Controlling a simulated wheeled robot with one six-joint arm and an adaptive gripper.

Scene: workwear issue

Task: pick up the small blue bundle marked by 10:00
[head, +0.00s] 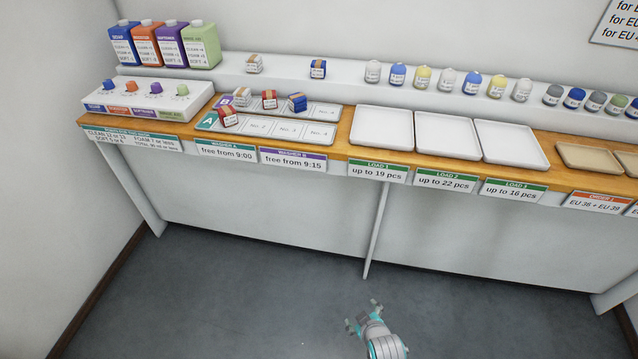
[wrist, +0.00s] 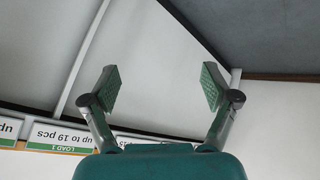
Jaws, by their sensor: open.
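Two small blue bundles show in the head view. One blue bundle (head: 318,69) with a tan band and pale tag sits on the raised back shelf. Another blue bundle (head: 297,102) lies on the grey board (head: 322,138) with numbered places. The writing on their tags is too small to read, so I cannot tell which is marked by 10:00. My gripper (head: 362,314) is open and empty, low in front of the table and well away from both bundles. In the wrist view my gripper (wrist: 160,87) shows two spread fingers with nothing between them.
Red bundles (head: 269,99) and a white bundle (head: 242,97) lie close beside the blue one on the board. A white bundle (head: 254,63) is on the shelf. Empty white trays (head: 381,134) stand right of the board; bottles (head: 190,45) stand left. The floor is clear.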

